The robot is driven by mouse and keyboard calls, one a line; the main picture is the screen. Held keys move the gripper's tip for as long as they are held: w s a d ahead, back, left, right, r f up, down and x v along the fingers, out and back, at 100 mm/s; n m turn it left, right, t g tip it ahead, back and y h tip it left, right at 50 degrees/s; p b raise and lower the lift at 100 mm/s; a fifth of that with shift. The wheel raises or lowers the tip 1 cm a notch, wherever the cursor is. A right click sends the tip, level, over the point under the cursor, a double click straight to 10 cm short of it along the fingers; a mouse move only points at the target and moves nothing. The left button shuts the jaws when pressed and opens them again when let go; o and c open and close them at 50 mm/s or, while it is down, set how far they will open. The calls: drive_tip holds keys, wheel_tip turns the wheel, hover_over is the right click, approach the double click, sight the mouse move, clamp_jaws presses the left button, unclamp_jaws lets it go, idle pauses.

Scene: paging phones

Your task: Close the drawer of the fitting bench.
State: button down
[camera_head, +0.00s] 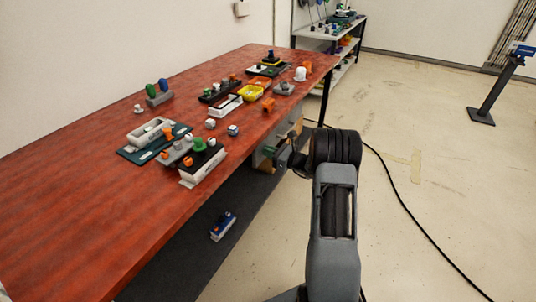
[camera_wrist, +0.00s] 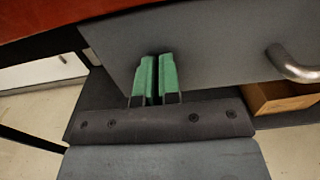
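The fitting bench (camera_head: 95,195) has a red top and runs along the wall. Its grey drawer front (camera_wrist: 215,45) fills the upper middle of the wrist view, with a metal bar handle (camera_wrist: 292,66) at the right. In the head view, a grey drawer side or front (camera_head: 267,152) shows under the bench's right edge, partly behind my arm; how far out it stands I cannot tell. My gripper (camera_wrist: 157,58) has its green fingers side by side, with nothing between them. The fingertips are at the grey front, left of the handle; contact is unclear. The gripper also shows in the head view (camera_head: 283,153).
A brown box (camera_wrist: 278,97) sits below the handle. Several small parts and trays crowd the bench top, including a yellow tray (camera_head: 250,93). A blue item (camera_head: 223,226) lies on the dark lower shelf (camera_head: 185,250).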

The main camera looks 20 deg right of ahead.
drive_tip(key=shift+w+a+r, duration=0.15)
drive_tip(key=shift+a+r, duration=0.05)
drive_tip(key=shift+a, duration=0.1)
drive_tip(key=shift+d, duration=0.1)
